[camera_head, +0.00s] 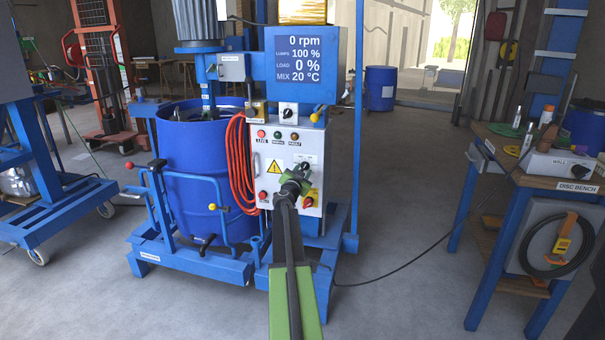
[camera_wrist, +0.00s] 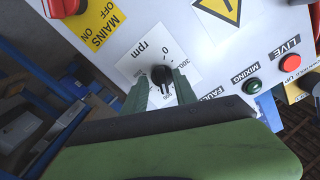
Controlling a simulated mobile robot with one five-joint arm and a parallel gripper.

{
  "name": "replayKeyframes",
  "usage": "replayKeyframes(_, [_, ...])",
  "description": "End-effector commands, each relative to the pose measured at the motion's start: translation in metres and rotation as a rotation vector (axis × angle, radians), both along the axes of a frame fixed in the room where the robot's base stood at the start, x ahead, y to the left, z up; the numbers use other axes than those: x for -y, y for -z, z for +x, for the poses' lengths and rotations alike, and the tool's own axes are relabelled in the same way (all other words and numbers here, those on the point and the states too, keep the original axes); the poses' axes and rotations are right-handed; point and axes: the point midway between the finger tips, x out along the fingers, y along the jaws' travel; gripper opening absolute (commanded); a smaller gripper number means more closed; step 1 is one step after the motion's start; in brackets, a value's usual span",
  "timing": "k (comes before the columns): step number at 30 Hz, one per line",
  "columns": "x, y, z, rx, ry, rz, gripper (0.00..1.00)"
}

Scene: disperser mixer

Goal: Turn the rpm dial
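The rpm dial (camera_wrist: 162,76) is a small black knob on a white scale plate, seen upside down in the wrist view with "rpm" and "0" printed by it. My gripper (camera_wrist: 163,82) has its two green fingers on either side of the knob, with a narrow gap on the left; the right finger is very close, and contact is unclear. In the head view my gripper (camera_head: 300,178) is at the front of the grey control panel (camera_head: 265,170) and mostly hides the dial. The display (camera_head: 298,57) reads 0 rpm.
The red mains switch (camera_wrist: 62,6) is near the dial, with the yellow warning sign (camera_wrist: 228,10) and a green button (camera_wrist: 252,86) on the panel. An orange cable (camera_head: 238,165) hangs left of it beside the blue drum (camera_head: 188,165). A disc bench (camera_head: 540,184) stands at right.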

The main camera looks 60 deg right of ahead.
Motion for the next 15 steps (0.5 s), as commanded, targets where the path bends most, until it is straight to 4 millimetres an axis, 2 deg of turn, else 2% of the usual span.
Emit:
replayKeyframes(4, [-0.004, 0.0, 0.0, 0.0, -0.002, 0.0, 0.34])
replayKeyframes(7, [-0.017, 0.0, -0.005, 0.0, -0.003, 0.0, 0.34])
replayKeyframes(15, [-0.088, 0.0, -0.03, 0.0, -0.003, 0.0, 0.34])
